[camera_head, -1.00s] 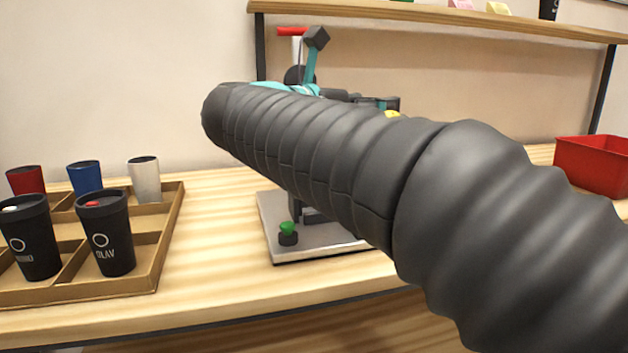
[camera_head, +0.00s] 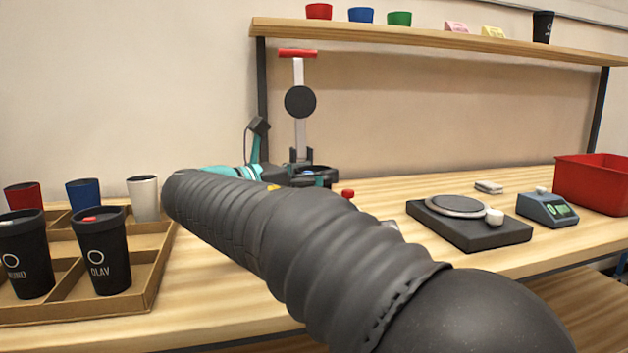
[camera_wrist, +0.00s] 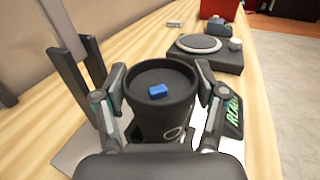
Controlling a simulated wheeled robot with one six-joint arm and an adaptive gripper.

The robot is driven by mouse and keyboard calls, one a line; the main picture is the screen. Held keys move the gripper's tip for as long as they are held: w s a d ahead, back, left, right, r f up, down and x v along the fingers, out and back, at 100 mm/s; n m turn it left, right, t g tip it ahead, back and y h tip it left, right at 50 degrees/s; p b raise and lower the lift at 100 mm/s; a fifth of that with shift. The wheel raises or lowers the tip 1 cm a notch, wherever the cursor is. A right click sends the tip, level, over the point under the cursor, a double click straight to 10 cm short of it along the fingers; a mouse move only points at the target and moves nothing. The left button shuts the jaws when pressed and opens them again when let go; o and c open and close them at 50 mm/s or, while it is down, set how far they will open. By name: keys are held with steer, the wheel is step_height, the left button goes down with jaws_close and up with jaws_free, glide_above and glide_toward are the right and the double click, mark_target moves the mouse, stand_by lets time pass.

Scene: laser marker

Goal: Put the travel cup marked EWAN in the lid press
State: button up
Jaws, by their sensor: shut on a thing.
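My gripper (camera_wrist: 160,98) is shut on a black travel cup (camera_wrist: 162,118), seen upright from above in the wrist view. Its lid has a blue slider, and part of a white ring mark shows on its side; the name cannot be read. The lid press, with a red handle (camera_head: 297,53), pale column and round black plate (camera_head: 300,101), stands behind my arm in the head view. My arm hides its base. In the wrist view, the press's upright (camera_wrist: 75,60) is left of the cup, and a grey plate (camera_wrist: 78,145) lies below. I cannot tell whether the cup touches it.
A divided tray (camera_head: 150,285) at left holds several cups, including one marked OLAV (camera_head: 103,255). A black turntable device (camera_head: 470,225), a small display unit (camera_head: 547,208) and a red bin (camera_head: 592,183) stand at right. A shelf (camera_head: 400,32) runs above.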

steer(key=shift+f, duration=0.25)
steer(key=o, duration=0.7)
steer(key=shift+f, duration=0.1)
steer(key=shift+o, duration=0.2)
steer(key=shift+s+a, duration=0.1)
steer(key=p+v, duration=0.1)
steer(key=v, duration=0.6)
steer(key=shift+a, duration=0.1)
